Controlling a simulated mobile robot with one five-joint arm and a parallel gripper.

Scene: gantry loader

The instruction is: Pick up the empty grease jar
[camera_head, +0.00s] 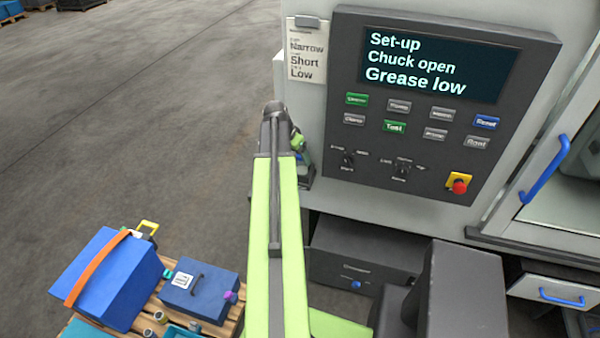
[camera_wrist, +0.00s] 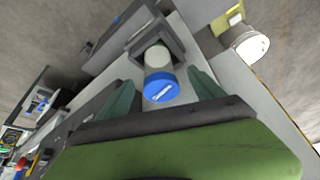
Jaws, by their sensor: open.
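In the wrist view a jar with a blue lid (camera_wrist: 162,87) and a pale body (camera_wrist: 158,57) sits in a grey bracket (camera_wrist: 136,46) on the machine's side. The lid faces my gripper. My gripper (camera_wrist: 163,79) is open, with one teal finger on each side of the lid and visible gaps. It holds nothing. A second pale, round container (camera_wrist: 249,42) is beside a yellow holder (camera_wrist: 228,20) at the upper right. I cannot tell from its contents which jar is empty. In the head view my arm hides most of the gripper and the jars.
The control panel (camera_head: 432,148) reads "Set-up", "Chuck open", "Grease low". A dark drawer (camera_head: 358,262) is below it. A pallet (camera_head: 148,318) at the lower left carries a blue box with an orange strap (camera_head: 105,275) and a darker blue case (camera_head: 205,298).

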